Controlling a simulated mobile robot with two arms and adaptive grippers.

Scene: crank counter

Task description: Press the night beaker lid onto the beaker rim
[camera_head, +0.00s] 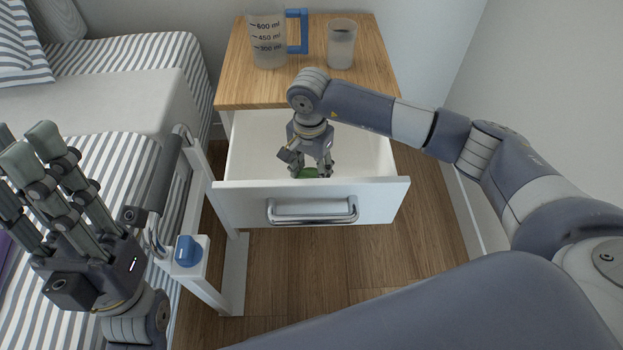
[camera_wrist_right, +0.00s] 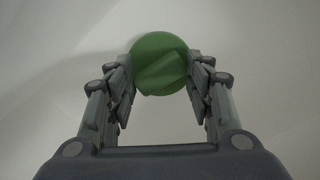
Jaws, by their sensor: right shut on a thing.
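A round green lid (camera_head: 308,173) is low inside the open white drawer. In the right wrist view the lid (camera_wrist_right: 160,65) has a raised ridge across its top. My right gripper (camera_head: 312,168) reaches down into the drawer and is shut on the lid, one fingertip set on each side. A frosted, translucent beaker (camera_head: 341,47) stands upright and uncovered on the wooden top behind the drawer. My left gripper (camera_head: 42,160) is at the left over the bed, its fingers extended and apart, holding nothing.
A graduated jug (camera_head: 268,42) with a blue handle stands left of the beaker on the cabinet top (camera_head: 290,88). The drawer front (camera_head: 240,205) with its metal handle stands out towards me. A bed rail (camera_head: 195,200) with a blue knob (camera_head: 187,250) is at the left, a wall at the right.

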